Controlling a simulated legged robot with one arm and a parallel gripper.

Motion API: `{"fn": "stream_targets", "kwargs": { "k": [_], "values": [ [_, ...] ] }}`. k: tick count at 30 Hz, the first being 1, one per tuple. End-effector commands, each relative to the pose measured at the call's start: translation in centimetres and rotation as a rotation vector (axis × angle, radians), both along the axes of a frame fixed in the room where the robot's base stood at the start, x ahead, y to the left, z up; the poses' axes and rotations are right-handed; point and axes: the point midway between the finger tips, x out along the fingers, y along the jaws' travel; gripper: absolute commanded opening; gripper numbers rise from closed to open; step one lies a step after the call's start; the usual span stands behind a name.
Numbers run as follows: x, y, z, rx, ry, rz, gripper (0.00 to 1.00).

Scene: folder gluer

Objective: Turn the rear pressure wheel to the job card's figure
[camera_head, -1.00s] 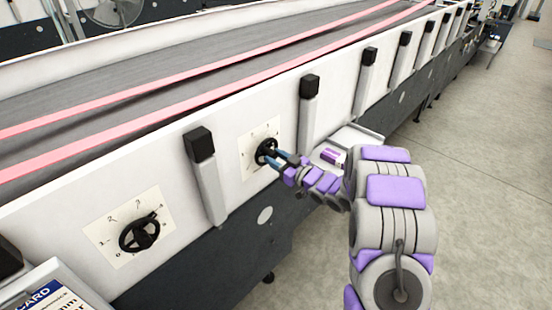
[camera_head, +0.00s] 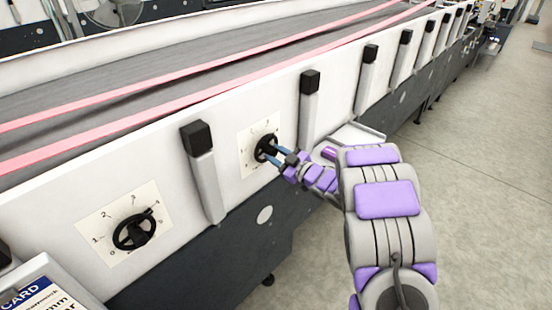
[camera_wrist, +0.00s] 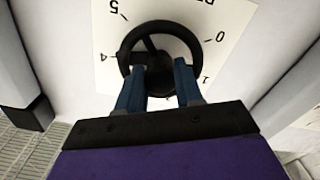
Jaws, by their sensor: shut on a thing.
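Two black handwheels sit on numbered white dial plates along the machine's side. My gripper (camera_head: 274,155) is at the farther wheel (camera_head: 264,146). In the wrist view my gripper's two blue fingers (camera_wrist: 160,88) are shut on this wheel (camera_wrist: 187,34), reaching its lower part on both sides of the middle. Its dial (camera_wrist: 105,25) appears upside down, with 5, 4, 0 and 1 readable; its setting is unclear. The nearer wheel (camera_head: 124,236) is untouched, with its pointer near 4. The job card (camera_head: 40,300) is cut off at bottom left; its figure is not readable.
Grey posts with black caps (camera_head: 197,138) stand along the white side panel, on both sides of the held wheel. A pale tray (camera_head: 357,136) juts out beyond my gripper. Pink belts (camera_head: 190,107) run above. The floor at right is clear.

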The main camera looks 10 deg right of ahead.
Motion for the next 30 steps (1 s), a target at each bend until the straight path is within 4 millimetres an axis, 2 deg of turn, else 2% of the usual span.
{"fn": "stream_targets", "kwargs": {
  "k": [6, 7, 15, 24, 30],
  "values": [
    [0.0, 0.0, 0.2, 0.001, -0.001, 0.000, 0.05],
    [0.0, 0.0, 0.2, 0.001, -0.001, 0.000, 0.36],
    [0.0, 0.0, 0.1, 0.001, 0.001, 0.000, 0.61],
    [-0.3, -0.3, 0.0, 0.001, 0.003, -0.001, 0.61],
    [-2.4, -2.0, 0.2, 0.000, 0.001, -0.004, 0.61]
  ]
}}
